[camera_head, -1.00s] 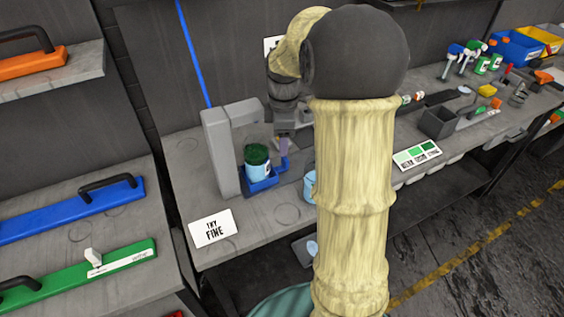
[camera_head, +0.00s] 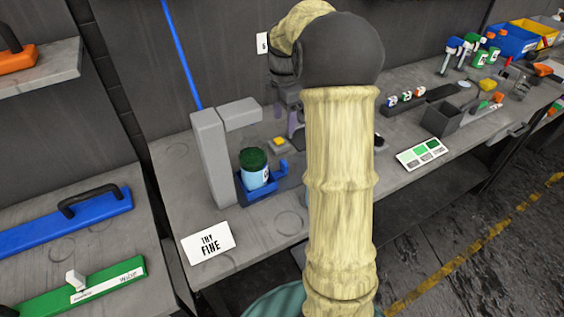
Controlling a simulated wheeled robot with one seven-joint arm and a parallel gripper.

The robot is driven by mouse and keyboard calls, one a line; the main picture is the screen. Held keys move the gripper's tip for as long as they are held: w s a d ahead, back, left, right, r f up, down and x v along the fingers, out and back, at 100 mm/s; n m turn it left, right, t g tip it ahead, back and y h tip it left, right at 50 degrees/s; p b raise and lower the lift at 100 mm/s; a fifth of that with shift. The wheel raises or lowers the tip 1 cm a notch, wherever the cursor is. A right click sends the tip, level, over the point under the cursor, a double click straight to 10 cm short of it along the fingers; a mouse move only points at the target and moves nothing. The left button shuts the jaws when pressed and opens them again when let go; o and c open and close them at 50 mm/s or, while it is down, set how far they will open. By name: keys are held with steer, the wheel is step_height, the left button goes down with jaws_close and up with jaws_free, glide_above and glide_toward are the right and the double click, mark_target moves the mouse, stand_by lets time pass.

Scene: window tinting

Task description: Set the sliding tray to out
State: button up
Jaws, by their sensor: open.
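The sliding tray (camera_head: 243,192) is blue, with an upright blue tab (camera_head: 284,168) at its right end. It stands at the foot of a grey post-and-arm stand (camera_head: 209,150). A light-blue tub with a green top (camera_head: 256,170) sits in the tray. My gripper (camera_head: 295,122) is open, behind and above the tab and apart from it. My arm hides part of the gripper, and I see nothing between the visible fingers.
A small yellow block (camera_head: 280,141) lies behind the tray. A green-swatch card (camera_head: 422,153) and a grey box (camera_head: 445,118) are to the right. Bare bench lies before the tray.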

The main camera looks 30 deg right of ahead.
glide_toward(284, 162)
step_height(284, 162, down, 10)
steer(key=shift+f, duration=0.15)
stand_by(0.5)
jaws_close()
